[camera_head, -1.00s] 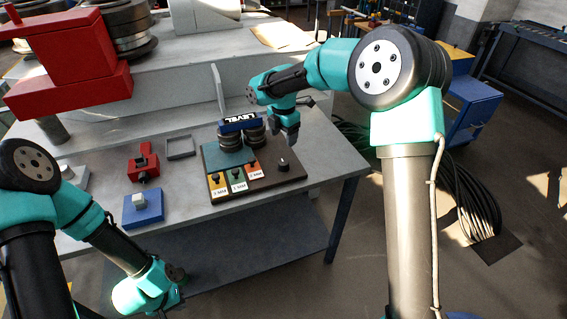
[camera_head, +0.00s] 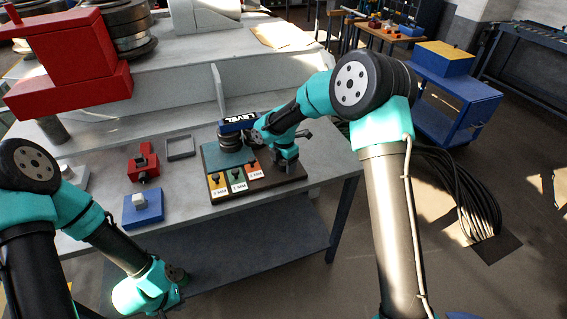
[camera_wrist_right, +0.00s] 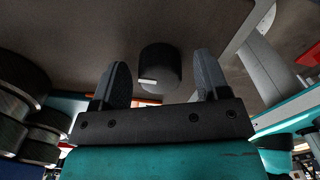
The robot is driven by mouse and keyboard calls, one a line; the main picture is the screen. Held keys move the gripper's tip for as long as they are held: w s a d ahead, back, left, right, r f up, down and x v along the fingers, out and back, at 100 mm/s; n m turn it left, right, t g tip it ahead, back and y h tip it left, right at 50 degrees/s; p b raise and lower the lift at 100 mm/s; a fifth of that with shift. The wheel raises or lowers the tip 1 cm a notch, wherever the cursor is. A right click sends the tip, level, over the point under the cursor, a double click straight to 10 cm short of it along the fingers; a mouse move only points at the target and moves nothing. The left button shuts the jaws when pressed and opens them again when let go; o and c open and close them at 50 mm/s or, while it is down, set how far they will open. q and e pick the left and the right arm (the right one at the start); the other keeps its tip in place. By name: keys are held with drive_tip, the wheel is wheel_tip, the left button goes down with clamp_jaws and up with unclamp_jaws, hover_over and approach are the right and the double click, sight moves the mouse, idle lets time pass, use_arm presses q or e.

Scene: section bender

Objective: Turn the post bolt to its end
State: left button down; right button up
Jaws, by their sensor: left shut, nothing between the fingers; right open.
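The black round knob with a white mark (camera_wrist_right: 160,68), which appears to be the post bolt, stands on a dark brown board (camera_head: 283,186). In the right wrist view it lies between the two finger lines, just beyond the fingertips and apart from both. My right gripper (camera_head: 291,171) is open above the board's right part; in the head view it hides the knob. Its two dark fingers (camera_wrist_right: 161,82) show in the right wrist view. My left gripper (camera_head: 160,312) is shut and empty, low at the bottom edge, away from the board; its fingers barely show.
Dark stacked rollers (camera_head: 230,139) under a block marked LEVEL (camera_head: 238,122) stand close left of my right gripper. A red clamp (camera_head: 143,164) and blue block (camera_head: 143,209) sit further left.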

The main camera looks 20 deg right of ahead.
drive_tip(key=shift+c, duration=0.3)
drive_tip(key=c, duration=0.9)
drive_tip(key=shift+o, duration=0.2)
drive_tip(key=shift+m, duration=0.4)
drive_tip(key=m, duration=2.1)
